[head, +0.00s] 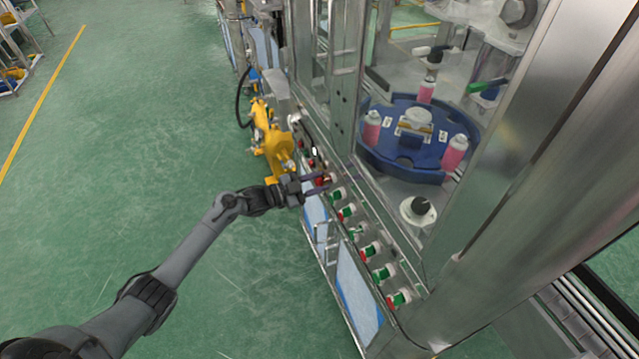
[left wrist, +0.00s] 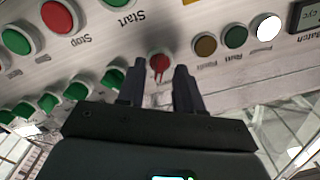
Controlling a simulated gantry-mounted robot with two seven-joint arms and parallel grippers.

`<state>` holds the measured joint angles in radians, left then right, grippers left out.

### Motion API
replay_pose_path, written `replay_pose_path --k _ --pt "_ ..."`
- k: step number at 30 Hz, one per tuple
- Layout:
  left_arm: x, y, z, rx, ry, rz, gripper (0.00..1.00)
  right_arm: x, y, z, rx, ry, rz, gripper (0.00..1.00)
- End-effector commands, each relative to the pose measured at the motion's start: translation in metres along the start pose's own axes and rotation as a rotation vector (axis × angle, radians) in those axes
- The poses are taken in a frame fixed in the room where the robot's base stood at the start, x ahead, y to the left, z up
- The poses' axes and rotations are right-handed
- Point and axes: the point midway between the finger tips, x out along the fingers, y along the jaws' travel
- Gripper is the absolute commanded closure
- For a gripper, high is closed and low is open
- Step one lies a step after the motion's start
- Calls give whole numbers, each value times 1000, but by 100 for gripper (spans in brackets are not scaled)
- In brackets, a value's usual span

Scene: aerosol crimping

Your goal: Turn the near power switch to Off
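The sloped control panel of the steel machine carries a row of red and green controls. In the left wrist view it appears upside down, with a small red knob (left wrist: 159,62) near its edge. No switch labelled Off is readable; I cannot tell whether this knob is the near power switch. My left gripper (left wrist: 158,80) is open, its two dark fingers on either side of the knob; contact cannot be told. In the head view my left gripper (head: 316,183) reaches the panel from the left, partly covering the controls there. My right gripper is not in view.
A red Stop button (left wrist: 58,16), a green Start button (left wrist: 120,4) and small lamps, including a lit white one (left wrist: 268,27), sit nearby. A yellow robot arm (head: 268,135) stands beyond my gripper. A blue turntable (head: 380,150) with pink cans is behind glass. Green floor is open at left.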

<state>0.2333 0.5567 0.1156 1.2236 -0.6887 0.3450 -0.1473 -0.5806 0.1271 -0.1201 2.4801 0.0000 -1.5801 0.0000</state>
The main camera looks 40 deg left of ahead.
Motion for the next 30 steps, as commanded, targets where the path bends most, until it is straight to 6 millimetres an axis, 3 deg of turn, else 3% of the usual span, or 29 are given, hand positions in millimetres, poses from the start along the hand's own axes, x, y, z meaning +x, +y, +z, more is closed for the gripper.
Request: replay_pose_path --k 12,19,30 --pt "6 0 0 1 0 1 65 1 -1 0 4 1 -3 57" --pt "6 0 0 1 0 1 100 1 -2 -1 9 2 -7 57" --pt "6 0 -1 -17 0 1 100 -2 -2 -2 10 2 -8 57"
